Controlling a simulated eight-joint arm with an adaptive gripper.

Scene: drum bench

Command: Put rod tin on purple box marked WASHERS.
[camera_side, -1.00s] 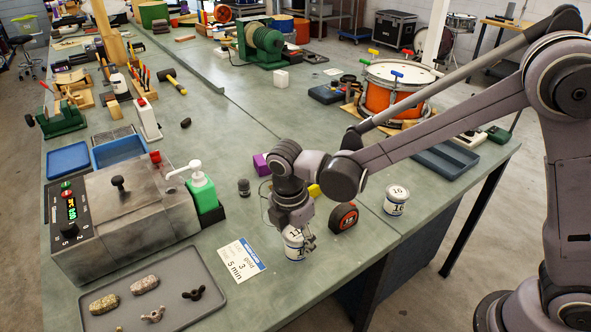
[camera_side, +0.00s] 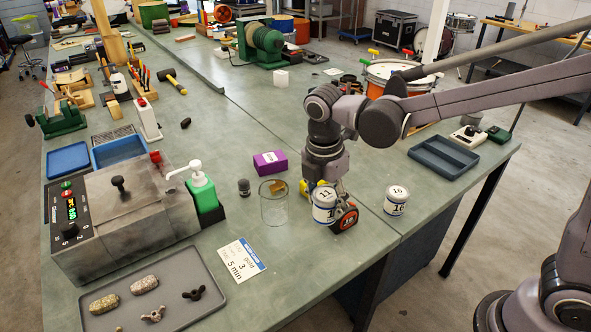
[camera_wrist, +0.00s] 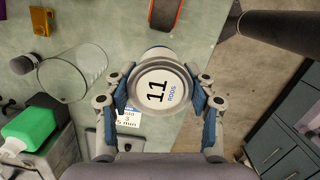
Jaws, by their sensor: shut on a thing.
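The rod tin (camera_side: 324,208) is a white and blue can; its lid reads 11 RODS in the wrist view (camera_wrist: 157,90). My gripper (camera_wrist: 160,97) is shut on it, one finger on each side. In the side view, the tin hangs below my gripper in front of a red and black tape measure (camera_side: 345,217); I cannot tell its exact height over the bench. The purple box (camera_side: 270,162) with a small white label lies on the bench, behind and left of the tin.
A clear glass beaker (camera_side: 274,208) stands between the tin and the purple box, with a brass-coloured block (camera_side: 272,187) behind it. A second white tin marked 16 (camera_side: 396,201) stands to the right. A small dark jar (camera_side: 244,187) and green bottle (camera_side: 204,192) are left.

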